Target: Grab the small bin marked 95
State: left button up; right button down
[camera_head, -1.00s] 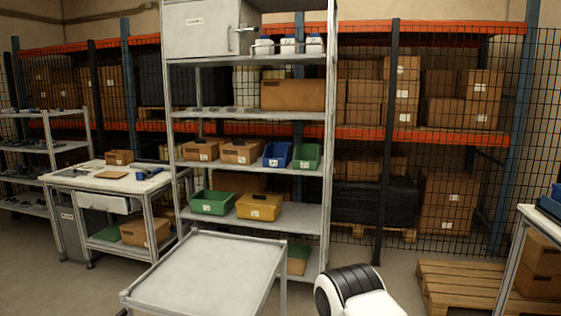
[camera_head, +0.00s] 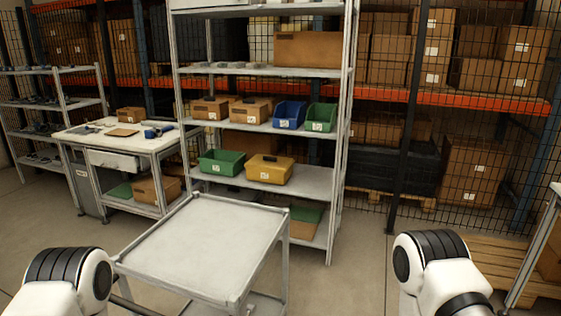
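Several small bins with white labels stand on the grey shelf rack. A blue bin (camera_head: 288,115) and a green bin (camera_head: 321,118) sit side by side on the middle shelf. Another green bin (camera_head: 221,162) and a yellow bin (camera_head: 269,169) sit on the shelf below. The label numbers are too small to read, so I cannot tell which bin is marked 95. White and black links of both my arms show at the bottom left and bottom right, well short of the rack. Neither gripper is in view.
An empty grey cart (camera_head: 205,245) stands in front of the rack. Cardboard boxes (camera_head: 250,110) share the middle shelf with the bins. A workbench (camera_head: 120,140) is at the left, and a wooden pallet (camera_head: 500,262) lies on the floor at the right. Open floor shows right of the cart.

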aim_at(285, 110)
jog(key=i+l+z, duration=0.9)
jog(key=i+z, duration=0.3)
jog(key=k+l, duration=0.05)
jog(key=k, duration=0.05)
